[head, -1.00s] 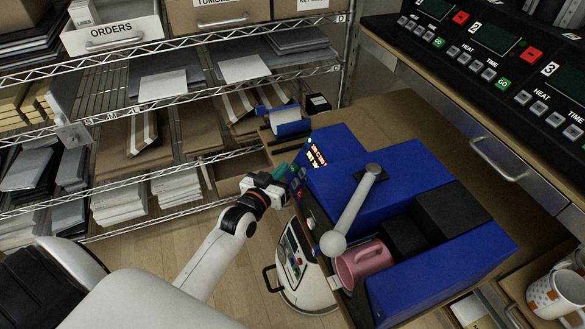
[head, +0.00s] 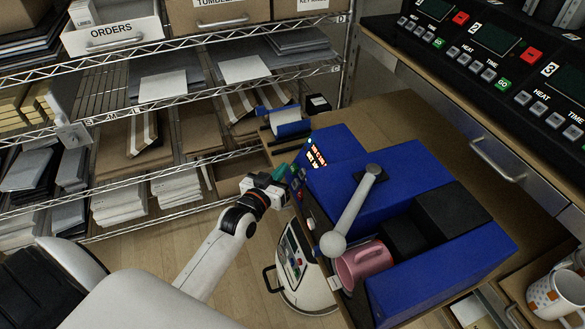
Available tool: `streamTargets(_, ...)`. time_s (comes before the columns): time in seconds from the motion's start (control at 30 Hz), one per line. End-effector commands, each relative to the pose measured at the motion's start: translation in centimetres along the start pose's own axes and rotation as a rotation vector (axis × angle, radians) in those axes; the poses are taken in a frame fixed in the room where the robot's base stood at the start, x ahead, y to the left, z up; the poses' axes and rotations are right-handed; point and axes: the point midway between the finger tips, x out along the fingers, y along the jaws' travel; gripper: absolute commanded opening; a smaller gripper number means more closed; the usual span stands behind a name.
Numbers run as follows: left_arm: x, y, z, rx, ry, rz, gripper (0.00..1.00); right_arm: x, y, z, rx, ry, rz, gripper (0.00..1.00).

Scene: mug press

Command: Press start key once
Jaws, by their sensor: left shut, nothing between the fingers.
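A blue mug press (head: 340,152) stands on the wooden bench, with a small lit display (head: 316,154) on its face and a grey lever ending in a round knob. A pink mug (head: 366,263) sits in the press. My left gripper (head: 289,178) is shut and empty, its fingertips close to the press's key panel below the display. The start key itself cannot be made out; the gripper's fingers cover part of the panel. Whether the fingertips touch a key cannot be told. My right gripper is not in view.
Wire shelves (head: 225,84) with paper stacks and boxes stand behind on the left. A black control console (head: 500,60) is at the upper right. A patterned mug (head: 553,295) stands at the lower right. A blue tape dispenser (head: 289,124) sits behind the press.

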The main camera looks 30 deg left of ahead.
Motion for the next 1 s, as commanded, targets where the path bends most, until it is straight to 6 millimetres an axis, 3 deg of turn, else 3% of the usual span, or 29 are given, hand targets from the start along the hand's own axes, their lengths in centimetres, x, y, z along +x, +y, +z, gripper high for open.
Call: streamTargets(1.0, 0.61, -0.44, -0.36, 0.0, -0.001, 0.0, 0.0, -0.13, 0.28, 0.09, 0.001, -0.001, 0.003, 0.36)
